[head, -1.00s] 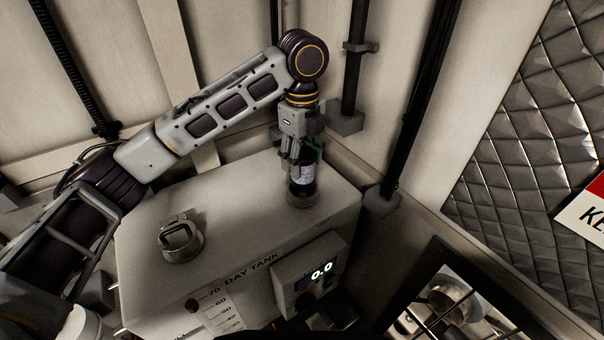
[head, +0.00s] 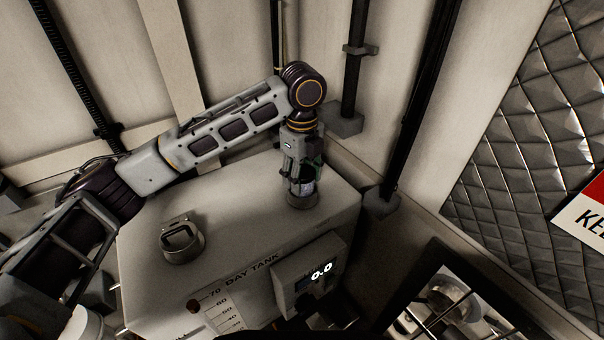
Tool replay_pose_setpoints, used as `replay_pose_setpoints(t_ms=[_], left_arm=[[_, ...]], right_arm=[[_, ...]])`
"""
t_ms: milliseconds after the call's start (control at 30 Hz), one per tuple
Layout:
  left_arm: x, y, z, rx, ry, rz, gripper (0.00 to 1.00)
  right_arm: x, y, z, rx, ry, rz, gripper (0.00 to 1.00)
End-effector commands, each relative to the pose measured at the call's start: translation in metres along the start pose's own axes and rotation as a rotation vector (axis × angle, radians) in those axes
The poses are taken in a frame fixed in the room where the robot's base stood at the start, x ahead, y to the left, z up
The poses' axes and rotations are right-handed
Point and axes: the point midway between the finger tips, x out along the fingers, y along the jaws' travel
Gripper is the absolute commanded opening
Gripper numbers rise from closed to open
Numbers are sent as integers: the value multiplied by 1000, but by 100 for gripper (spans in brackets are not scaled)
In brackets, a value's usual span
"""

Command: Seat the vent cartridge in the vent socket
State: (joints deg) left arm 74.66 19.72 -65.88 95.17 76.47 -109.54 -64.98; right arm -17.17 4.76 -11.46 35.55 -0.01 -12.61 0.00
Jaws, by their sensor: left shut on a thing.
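The vent cartridge (head: 306,186) is a small upright cylinder with a pale label, at the back right of the day tank's top. My left gripper (head: 299,178) points down and is shut on it, and its fingers hide much of the cartridge. The vent socket (head: 302,201) is a round grey collar on the tank top directly under the cartridge. The cartridge's lower end appears to be inside the collar; I cannot tell how deep it sits. My right gripper is not in view.
The day tank (head: 240,206) is a pale box with a level scale. A filler neck with an open-looking cap (head: 182,240) stands at its left. A display box (head: 308,275) reading 0.0 is on its front. Dark vertical pipes (head: 424,100) stand behind, right of the arm.

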Motion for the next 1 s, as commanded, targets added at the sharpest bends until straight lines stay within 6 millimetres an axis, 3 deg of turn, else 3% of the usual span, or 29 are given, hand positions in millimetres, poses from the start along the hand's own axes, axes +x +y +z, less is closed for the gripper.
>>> replay_pose_setpoints(t_ms=[400, 433, 567, 1000], left_arm=[[2, 0, 0, 0, 0, -1, 20], [2, 0, 0, 0, 0, -1, 56], [2, 0, 0, 0, 0, -1, 72], [1, 0, 0, 0, 0, -1, 73]], right_arm=[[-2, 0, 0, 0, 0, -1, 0], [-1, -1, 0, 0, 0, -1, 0], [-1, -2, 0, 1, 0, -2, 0], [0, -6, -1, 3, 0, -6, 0]])
